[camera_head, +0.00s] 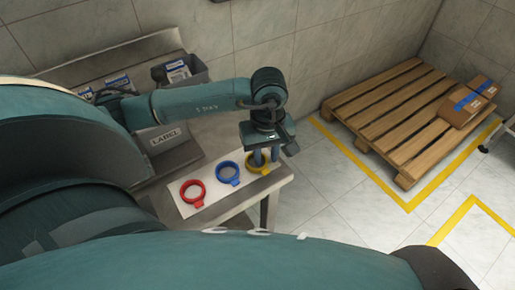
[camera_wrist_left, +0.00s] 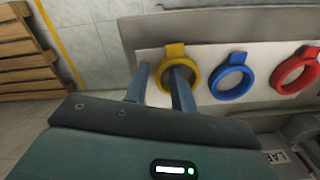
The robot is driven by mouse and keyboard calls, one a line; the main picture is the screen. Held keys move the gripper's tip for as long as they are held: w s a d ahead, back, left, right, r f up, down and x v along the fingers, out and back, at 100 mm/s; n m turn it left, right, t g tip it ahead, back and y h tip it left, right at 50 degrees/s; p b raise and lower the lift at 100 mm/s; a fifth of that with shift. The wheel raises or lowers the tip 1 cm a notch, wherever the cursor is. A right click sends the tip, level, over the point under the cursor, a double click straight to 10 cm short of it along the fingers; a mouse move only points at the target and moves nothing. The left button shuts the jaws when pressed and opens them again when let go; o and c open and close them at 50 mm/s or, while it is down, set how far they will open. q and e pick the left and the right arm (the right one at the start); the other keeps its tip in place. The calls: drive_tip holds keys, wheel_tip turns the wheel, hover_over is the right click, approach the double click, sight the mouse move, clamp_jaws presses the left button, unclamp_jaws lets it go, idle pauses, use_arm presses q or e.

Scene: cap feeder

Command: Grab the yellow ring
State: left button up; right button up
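The yellow ring (camera_head: 257,163) lies on a white board on the table, at the right end of a row of rings in the head view. It also shows in the left wrist view (camera_wrist_left: 174,52), with its tab pointing away from the gripper. My left gripper (camera_head: 265,157) is directly over it, pointing down. In the left wrist view the gripper (camera_wrist_left: 160,85) has its fingers spread apart. One finger is beside the ring's outer edge, and the other overlaps the ring's opening. I cannot tell whether either finger touches the ring. My right gripper is not in view.
The blue ring (camera_head: 228,172) and the red ring (camera_head: 192,193) lie beside it on the white board (camera_head: 215,200). Labelled bins (camera_head: 180,72) stand at the back of the table.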

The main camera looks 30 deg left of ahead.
use_arm(q)
clamp_jaws()
